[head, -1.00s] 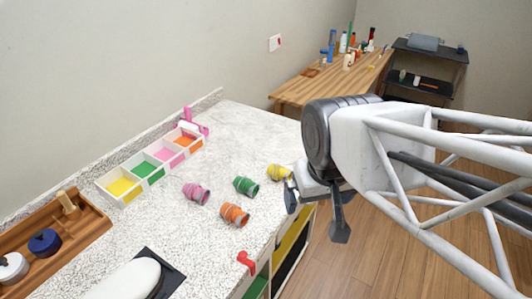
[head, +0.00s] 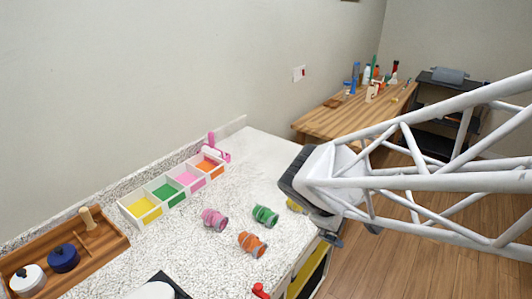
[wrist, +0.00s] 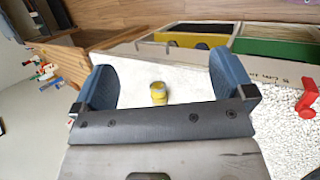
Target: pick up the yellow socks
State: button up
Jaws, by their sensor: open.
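The yellow socks (wrist: 158,93) are a small rolled bundle on the speckled white counter (wrist: 190,82). In the wrist view they sit between my gripper's two blue fingers, a little beyond the palm edge, touching neither finger. In the head view only a sliver of the yellow socks (head: 294,205) shows, the rest hidden behind my gripper. My gripper (wrist: 168,84) is open and empty above the counter's edge.
Green (head: 265,215), orange (head: 252,244) and pink (head: 215,219) rolled socks lie nearby to the left. A divided white box (head: 128,212) with coloured compartments stands along the wall. A red object (head: 260,291) lies near the counter's front edge.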

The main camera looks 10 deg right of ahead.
aim_at(299, 205)
jog(key=w+a+f+n+t+h, duration=0.1)
jog(key=w+a+f+n+t, duration=0.1)
jog(key=w+n, duration=0.3)
jog(key=w+a+f+n+t, duration=0.3)
jog(key=w+f+n, duration=0.2)
jog(key=w+n, duration=0.1)
jog(key=w+a+f+n+t+h, duration=0.1)
jog(key=w+a+f+n+t, duration=0.1)
jog(key=w+n, duration=0.4)
jog(key=shift+w+a+f+n+t+h, duration=0.1)
jog(key=shift+f+n+t+h, duration=0.05)
jog(key=shift+f+n+t, duration=0.3)
jog(key=shift+w+a+f+n+t+h, duration=0.15)
jog(key=shift+f+n+t, duration=0.1)
jog(key=shift+f+n, duration=0.3)
jog(key=shift+d+f, duration=0.1)
jog(key=shift+d, duration=0.1)
jog(key=shift+x, duration=1.1)
jog(key=shift+f, duration=0.1)
jog(key=shift+x, duration=2.6)
jog(key=shift+c, duration=0.2)
jog(key=c, duration=0.8)
